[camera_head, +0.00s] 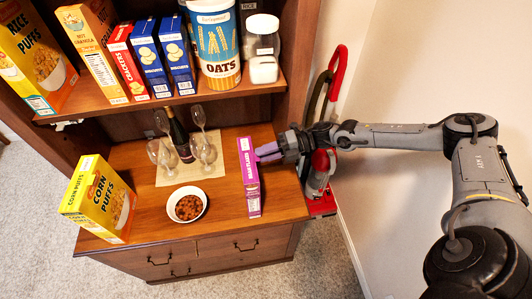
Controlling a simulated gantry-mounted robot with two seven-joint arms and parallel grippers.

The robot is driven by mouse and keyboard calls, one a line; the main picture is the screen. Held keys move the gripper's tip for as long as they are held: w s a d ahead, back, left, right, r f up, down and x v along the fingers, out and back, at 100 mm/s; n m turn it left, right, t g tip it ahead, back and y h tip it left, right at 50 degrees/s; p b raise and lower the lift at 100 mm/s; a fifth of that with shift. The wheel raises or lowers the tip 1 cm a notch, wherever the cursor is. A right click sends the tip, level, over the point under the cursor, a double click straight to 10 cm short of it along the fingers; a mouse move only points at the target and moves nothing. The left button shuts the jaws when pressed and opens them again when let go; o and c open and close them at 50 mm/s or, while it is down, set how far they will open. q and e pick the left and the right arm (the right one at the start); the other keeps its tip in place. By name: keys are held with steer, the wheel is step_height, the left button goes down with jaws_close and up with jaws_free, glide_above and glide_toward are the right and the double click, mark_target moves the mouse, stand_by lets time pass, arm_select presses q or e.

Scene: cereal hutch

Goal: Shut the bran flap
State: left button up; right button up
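The bran box (251,187) is a narrow magenta carton standing on the right part of the hutch counter. Its end nearest the shelf is beside my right gripper (269,151). The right gripper reaches in from the right, with its purplish fingertips at or very near the box's upper right edge. The view is too small to tell whether they touch it, whether the fingers are open, or how the flap stands. My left gripper is not in view.
A bowl of cereal (186,205) and a yellow corn puffs box (100,199) stand to the left. Wine glasses (203,152) and a dark bottle (180,139) stand on a mat behind. The shelf (170,101) overhangs the back. A red vacuum (322,170) stands right of the hutch.

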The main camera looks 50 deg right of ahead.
steer(key=v, duration=1)
steer(key=shift+s+d, duration=0.25)
steer(key=shift+d, duration=0.1)
steer(key=shift+r, duration=0.1)
